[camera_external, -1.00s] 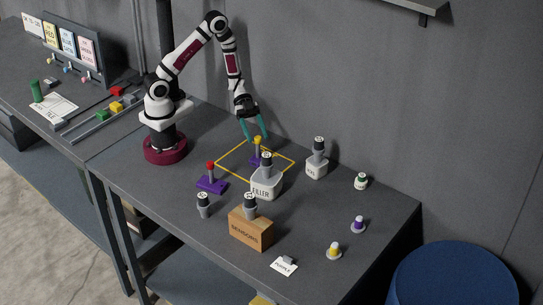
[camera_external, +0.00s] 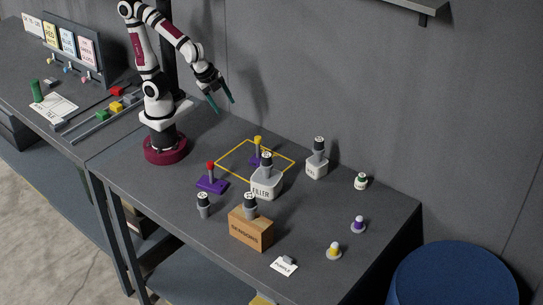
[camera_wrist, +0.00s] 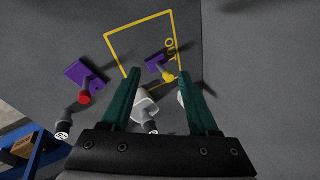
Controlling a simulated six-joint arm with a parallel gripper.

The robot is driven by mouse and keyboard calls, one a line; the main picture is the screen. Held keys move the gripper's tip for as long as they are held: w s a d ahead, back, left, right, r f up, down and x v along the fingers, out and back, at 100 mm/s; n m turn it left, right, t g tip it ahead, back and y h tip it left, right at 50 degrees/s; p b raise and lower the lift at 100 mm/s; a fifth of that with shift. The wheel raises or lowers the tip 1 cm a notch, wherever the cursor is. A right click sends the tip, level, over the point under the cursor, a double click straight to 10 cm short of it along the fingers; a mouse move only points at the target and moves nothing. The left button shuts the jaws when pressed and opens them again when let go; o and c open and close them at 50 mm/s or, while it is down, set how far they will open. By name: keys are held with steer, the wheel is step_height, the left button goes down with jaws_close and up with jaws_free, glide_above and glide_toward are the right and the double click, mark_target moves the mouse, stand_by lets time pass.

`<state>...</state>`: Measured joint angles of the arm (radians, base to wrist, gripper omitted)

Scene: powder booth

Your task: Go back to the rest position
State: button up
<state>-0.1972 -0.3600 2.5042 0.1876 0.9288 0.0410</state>
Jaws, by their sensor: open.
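My gripper (camera_external: 222,103) is open and empty, with teal fingers, raised above the table near my base in the external view. In the wrist view its two fingers (camera_wrist: 165,85) stand apart with nothing held between them. Below is a yellow outlined square (camera_external: 225,153) on the dark table. A purple base with a yellow-topped lever (camera_external: 257,146) stands inside the outline at its far side. It also shows in the wrist view (camera_wrist: 160,66).
A purple base with a red-topped lever (camera_external: 211,182), a FILLER container (camera_external: 264,186), another white container (camera_external: 316,165) and a SENSORS box (camera_external: 250,231) stand on the table. Small yellow (camera_external: 334,250) and purple (camera_external: 358,224) pieces are at the right. The air around my gripper is clear.

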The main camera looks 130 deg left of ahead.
steer(key=s+d+m+g+h, duration=0.1)
steer(key=s+d+g+h, duration=0.1)
steer(key=s+d, duration=0.5)
steer(key=shift+s+d, duration=0.35)
steer(key=shift+s, duration=0.2)
